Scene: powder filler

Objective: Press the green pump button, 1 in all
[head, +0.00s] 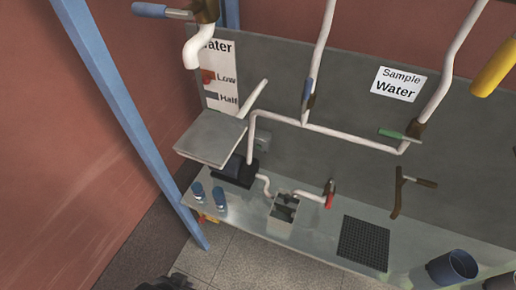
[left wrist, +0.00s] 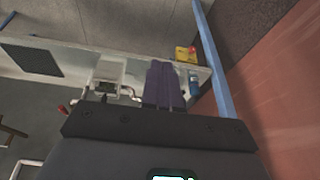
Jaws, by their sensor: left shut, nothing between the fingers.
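I cannot make out a green button in either view. A small yellow box with red on it (left wrist: 185,53) shows beyond my left gripper in the left wrist view. A yellow-orange patch (head: 208,218) shows at the counter's front edge in the head view, partly hidden below the bottles. A black pump-like unit (head: 235,171) sits on the counter under the grey shelf. My left gripper (left wrist: 163,84) is shut and empty, its fingers pointing toward the counter, apart from the box. A dark shape at the head view's bottom edge may be part of my left arm. My right gripper is not in view.
Two blue-capped bottles (head: 220,198) stand at the counter's left end. A blue post (head: 130,120) rises beside them. White pipes with valves cross above.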

